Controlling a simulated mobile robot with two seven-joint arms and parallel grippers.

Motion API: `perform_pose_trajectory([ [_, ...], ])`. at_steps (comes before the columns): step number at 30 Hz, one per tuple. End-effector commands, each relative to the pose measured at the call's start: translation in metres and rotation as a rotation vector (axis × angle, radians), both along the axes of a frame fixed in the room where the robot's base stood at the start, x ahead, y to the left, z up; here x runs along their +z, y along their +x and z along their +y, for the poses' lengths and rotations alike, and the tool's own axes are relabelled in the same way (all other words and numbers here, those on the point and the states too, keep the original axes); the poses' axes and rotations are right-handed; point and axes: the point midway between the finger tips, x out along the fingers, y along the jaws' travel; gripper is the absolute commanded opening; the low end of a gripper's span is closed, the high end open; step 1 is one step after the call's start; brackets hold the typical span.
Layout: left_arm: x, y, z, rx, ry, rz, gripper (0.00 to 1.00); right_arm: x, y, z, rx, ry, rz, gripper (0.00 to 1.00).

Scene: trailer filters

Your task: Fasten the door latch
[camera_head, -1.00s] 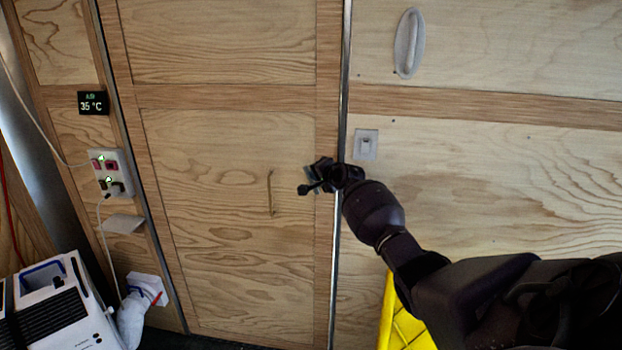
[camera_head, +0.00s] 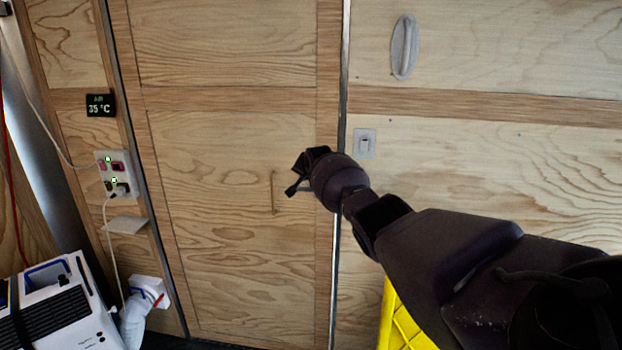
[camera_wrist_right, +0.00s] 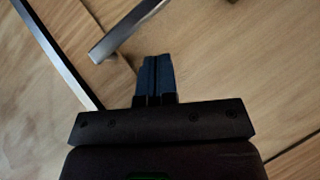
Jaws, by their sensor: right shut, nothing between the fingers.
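The wooden door (camera_head: 225,250) stands closed in the head view, with a thin brass-coloured handle (camera_head: 273,192) upright on it. My right gripper (camera_head: 292,188) is in front of the door's right edge, just right of the handle. In the wrist view its blue fingers (camera_wrist_right: 153,70) are shut together and empty. A flat grey metal bar (camera_wrist_right: 125,32), perhaps the latch, lies slantwise just beyond and left of the fingertips, apart from them as far as I can tell. In the head view my gripper and wrist hide any latch. My left gripper is not in view.
A metal strip (camera_head: 345,80) runs along the door's right edge. On the right wall are a light switch (camera_head: 364,143) and an oval grey grip (camera_head: 404,47). A yellow object (camera_head: 405,325) stands below my right arm. A white unit (camera_head: 65,305) stands at lower left.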

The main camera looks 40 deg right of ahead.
Motion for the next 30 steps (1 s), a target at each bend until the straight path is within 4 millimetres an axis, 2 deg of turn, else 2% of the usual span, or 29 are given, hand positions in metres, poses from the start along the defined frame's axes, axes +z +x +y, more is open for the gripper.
perform_pose_trajectory([
  [9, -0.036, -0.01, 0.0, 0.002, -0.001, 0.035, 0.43, -0.021, 0.015, 0.011, 0.001, -0.187, 0.224, 0.0],
  [15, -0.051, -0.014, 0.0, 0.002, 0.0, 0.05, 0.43, -0.026, 0.019, 0.015, 0.0, -0.27, 0.319, 0.0],
  [21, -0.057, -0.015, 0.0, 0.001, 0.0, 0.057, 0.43, -0.031, 0.02, 0.016, -0.001, -0.285, 0.336, 0.0],
  [30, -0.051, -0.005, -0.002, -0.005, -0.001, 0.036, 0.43, -0.033, 0.022, 0.018, -0.001, -0.284, 0.333, 0.0],
])
